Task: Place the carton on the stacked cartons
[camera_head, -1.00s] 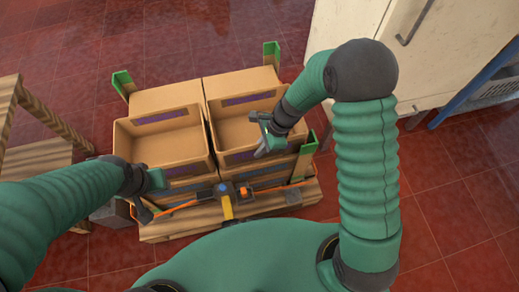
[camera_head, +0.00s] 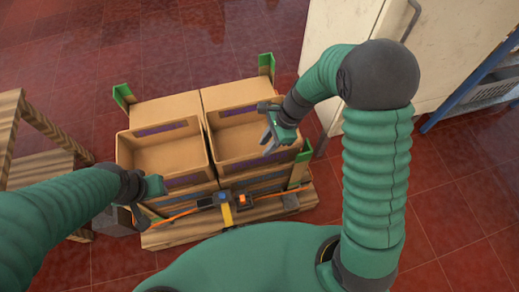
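Two open brown cartons stand side by side on top of the stack, a left carton (camera_head: 165,158) and a right carton (camera_head: 232,143). More cartons show below and behind them, on a wooden pallet (camera_head: 185,234). My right gripper (camera_head: 267,142) is over the right side of the right carton, with its fingers apart and nothing seen between them. My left gripper (camera_head: 139,212) is low by the front left corner of the left carton; its fingers are small and partly hidden, so its opening is unclear. I see no carton held clear of the stack.
Green corner posts (camera_head: 265,66) stand around the stack. An orange strap with a yellow and black tool (camera_head: 225,207) lies at its front. A wooden rack (camera_head: 40,165) is at left, a pale cabinet (camera_head: 345,40) at right. Red tiled floor is open behind.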

